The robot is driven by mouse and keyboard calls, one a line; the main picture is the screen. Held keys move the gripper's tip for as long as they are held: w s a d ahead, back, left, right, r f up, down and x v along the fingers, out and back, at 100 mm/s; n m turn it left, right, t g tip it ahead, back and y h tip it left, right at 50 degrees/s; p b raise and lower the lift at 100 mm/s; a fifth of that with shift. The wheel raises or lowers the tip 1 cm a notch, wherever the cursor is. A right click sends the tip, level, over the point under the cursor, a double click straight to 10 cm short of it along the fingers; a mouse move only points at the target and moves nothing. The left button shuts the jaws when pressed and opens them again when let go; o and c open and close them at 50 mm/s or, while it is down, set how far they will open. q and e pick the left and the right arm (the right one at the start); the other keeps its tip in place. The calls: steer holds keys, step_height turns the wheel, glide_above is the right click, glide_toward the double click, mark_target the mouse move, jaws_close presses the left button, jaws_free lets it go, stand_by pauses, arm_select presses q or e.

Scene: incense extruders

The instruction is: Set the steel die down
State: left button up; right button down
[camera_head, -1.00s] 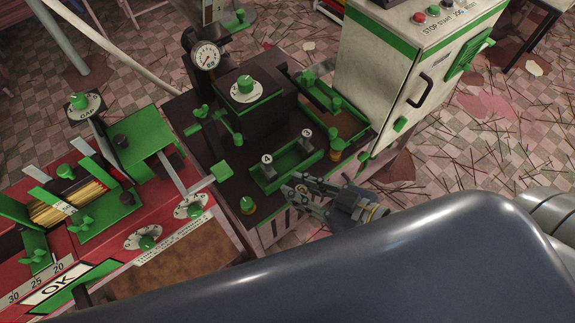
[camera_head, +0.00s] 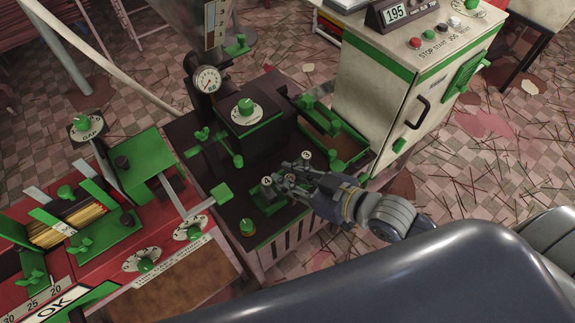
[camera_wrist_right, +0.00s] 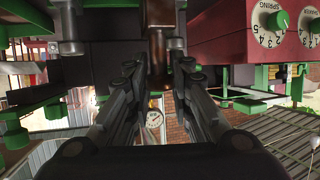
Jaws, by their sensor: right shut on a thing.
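My right gripper (camera_head: 285,176) reaches in from the right, over the green tray (camera_head: 264,204) on the dark machine top. It is shut on the steel die, which is mostly hidden by the fingers. Two small numbered steel pieces stand in the tray, one (camera_head: 267,181) to the left of the fingertips and one (camera_head: 306,155) behind and to the right. I cannot tell whether the held die touches the tray. My left gripper is not in view.
A black block with a green-topped dial (camera_head: 246,110) and a pressure gauge (camera_head: 207,80) stand behind. A white control cabinet (camera_head: 400,95) is to the right. A red bench (camera_head: 110,240) is to the left.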

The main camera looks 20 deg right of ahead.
steer(key=shift+w+d+f, duration=0.2)
steer(key=shift+w+f, duration=0.45)
steer(key=shift+w, duration=0.25)
steer(key=shift+w+d+f, duration=0.15)
steer(key=shift+w+f, duration=0.5)
steer(key=shift+w, duration=0.2)
steer(key=shift+w+d+f, duration=0.2)
steer(key=shift+w+f, duration=0.45)
steer(key=shift+w, duration=0.25)
steer(key=shift+f, duration=0.15)
steer(key=c, duration=1.4)
jaws_free()
steer(key=shift+c, duration=0.2)
